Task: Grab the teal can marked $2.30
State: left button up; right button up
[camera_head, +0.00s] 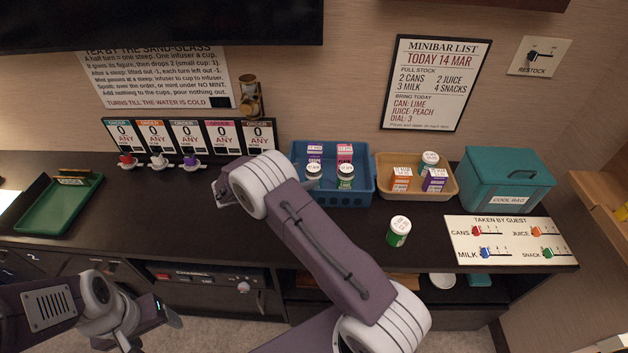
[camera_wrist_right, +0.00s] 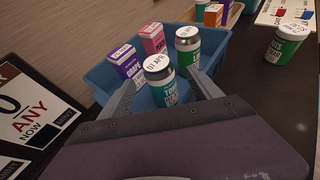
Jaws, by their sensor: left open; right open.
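A teal can with a white lid reading "07 APR" (camera_wrist_right: 160,82) stands upright in the blue basket, nearest my right gripper (camera_wrist_right: 165,90). That gripper is open, its fingers to either side of the can in the picture; I cannot tell contact. The can also shows in the head view (camera_head: 313,171). A greener can (camera_head: 345,173) stands beside it, and a can with a teal label (camera_head: 430,161) is in the tan tray. No $2.30 mark is legible. My left gripper (camera_head: 160,320) is open at lower left, away from the cans.
The blue basket (camera_head: 368,197) also holds purple and pink cartons. The tan tray (camera_head: 385,162) holds cartons. A teal cool bag (camera_head: 505,180) and a slider board (camera_head: 510,241) are at right; a green tray (camera_head: 58,208) is at left.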

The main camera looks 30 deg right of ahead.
aim_at(307, 175)
jog(key=x, duration=0.4)
jog(key=shift+w+a+f, duration=0.1)
jog(key=shift+f, duration=0.1)
jog(key=shift+r, duration=0.1)
jog(key=c, duration=0.3)
grip_shut()
notch_tip(307, 175, up, 10)
jog(key=shift+p, duration=0.5)
